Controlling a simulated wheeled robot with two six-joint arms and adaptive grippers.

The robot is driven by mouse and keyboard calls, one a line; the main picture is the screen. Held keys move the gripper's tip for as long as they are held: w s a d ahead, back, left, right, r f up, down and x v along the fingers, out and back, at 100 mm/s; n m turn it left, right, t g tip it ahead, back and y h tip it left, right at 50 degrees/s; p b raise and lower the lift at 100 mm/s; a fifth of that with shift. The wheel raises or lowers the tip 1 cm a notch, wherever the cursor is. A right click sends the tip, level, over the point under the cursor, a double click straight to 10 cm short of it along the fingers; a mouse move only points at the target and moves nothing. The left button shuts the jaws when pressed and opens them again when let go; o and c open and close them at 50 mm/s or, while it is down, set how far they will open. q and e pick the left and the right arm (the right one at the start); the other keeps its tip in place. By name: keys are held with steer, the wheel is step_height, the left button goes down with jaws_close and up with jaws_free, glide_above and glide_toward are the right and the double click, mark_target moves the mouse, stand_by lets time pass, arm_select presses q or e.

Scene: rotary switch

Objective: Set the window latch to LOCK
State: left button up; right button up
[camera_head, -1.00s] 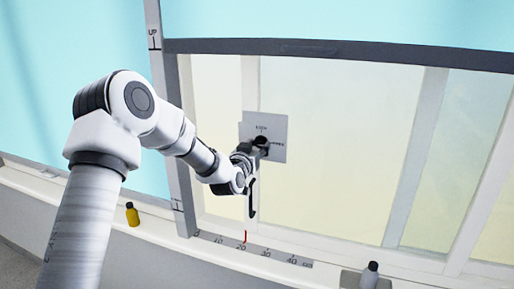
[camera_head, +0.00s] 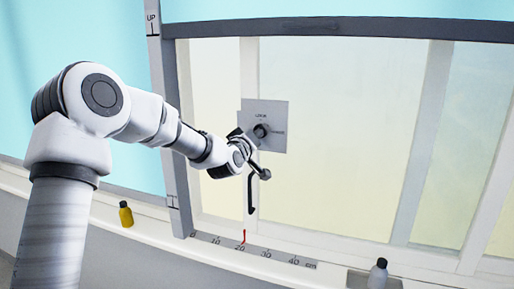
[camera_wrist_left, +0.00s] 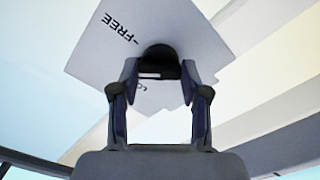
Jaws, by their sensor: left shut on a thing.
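The window latch is a dark round knob (camera_head: 261,131) on a grey square plate (camera_head: 276,108). The plate is lettered LOCK above the knob and FREE to its right. In the left wrist view the dark knob (camera_wrist_left: 160,60) sits between the fingertips of my left gripper (camera_wrist_left: 160,76), which is shut on it. The plate (camera_wrist_left: 190,30) fills the space behind, with FREE seen rotated and the other word partly hidden. In the head view my left gripper (camera_head: 252,142) reaches the knob from the left and below. The knob's pointing direction is unclear. My right gripper is not in view.
A scale in cm (camera_head: 255,250) with a red marker lies along the sill.

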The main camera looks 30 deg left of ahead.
arm_select(q)
steer(key=shift+r+n+b, duration=0.1)
steer(key=shift+n+b, duration=4.8)
steer(key=shift+b, duration=0.1)
steer(key=o, duration=1.1)
steer(key=shift+a, duration=0.1)
steer(key=shift+o, duration=0.2)
steer(key=v, duration=0.7)
steer(key=shift+s, duration=0.3)
